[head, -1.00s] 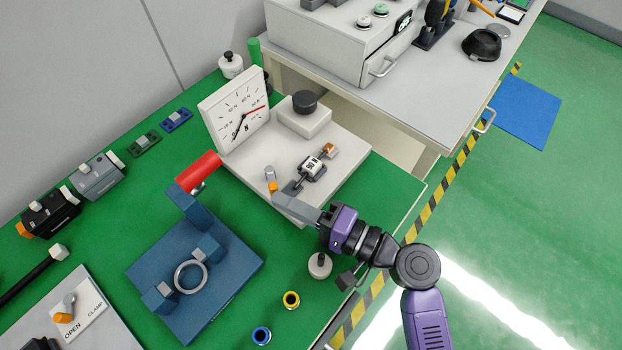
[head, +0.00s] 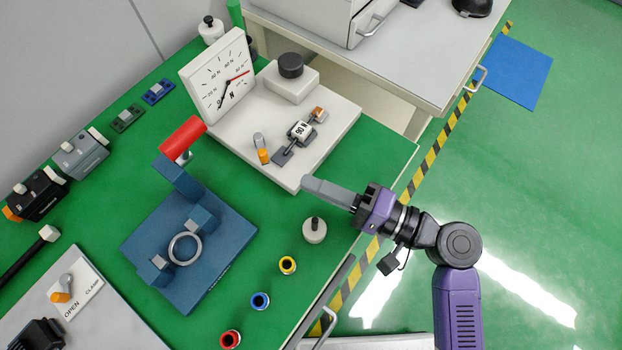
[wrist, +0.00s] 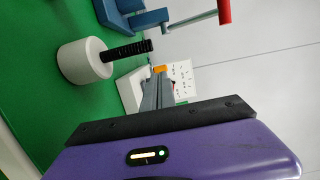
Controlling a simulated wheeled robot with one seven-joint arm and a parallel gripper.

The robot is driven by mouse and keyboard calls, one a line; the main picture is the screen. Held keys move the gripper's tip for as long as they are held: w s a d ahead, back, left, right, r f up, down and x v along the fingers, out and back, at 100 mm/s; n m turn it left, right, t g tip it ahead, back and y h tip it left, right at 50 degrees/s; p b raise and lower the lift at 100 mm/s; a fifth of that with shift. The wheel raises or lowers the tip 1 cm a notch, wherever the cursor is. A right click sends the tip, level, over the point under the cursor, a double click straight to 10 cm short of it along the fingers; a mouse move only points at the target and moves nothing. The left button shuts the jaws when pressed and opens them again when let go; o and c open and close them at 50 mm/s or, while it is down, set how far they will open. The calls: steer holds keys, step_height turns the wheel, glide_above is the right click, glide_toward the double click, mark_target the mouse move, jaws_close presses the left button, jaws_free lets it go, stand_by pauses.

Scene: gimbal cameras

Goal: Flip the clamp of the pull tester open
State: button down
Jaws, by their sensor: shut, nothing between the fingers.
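The pull tester (head: 340,118) is a white base with an upright dial gauge (head: 217,78) at its back left. A small lever (head: 258,140) with an orange end stands near its front left edge, beside a metal grip and a block marked 90. My gripper (head: 308,183) is shut and empty, just off the tester's front corner and apart from the lever. A separate plate (head: 88,283) labelled OPEN and CLAMP, with an orange-tipped lever (head: 62,290), lies at lower left.
A blue fixture (head: 225,235) with a red handle (head: 183,138) stands left of my gripper. A white weight (head: 314,230) with a dark stem is close below my fingers. Yellow, blue and red rings line the front edge. Green tabletop is free between tester and fixture.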

steer(key=shift+d, duration=0.1)
steer(key=w+d+g+p, duration=0.1)
steer(key=w+d, duration=0.1)
steer(key=w+d+n+p, duration=0.1)
steer(key=w+d+p, duration=0.1)
steer(key=d, duration=0.1)
steer(key=w+d+g+y+p, duration=0.1)
steer(key=w+d+p, duration=0.1)
steer(key=shift+d+n+g, duration=0.3)
steer(key=shift+n, duration=0.1)
steer(key=shift+s, duration=0.15)
steer(key=shift+a, duration=0.1)
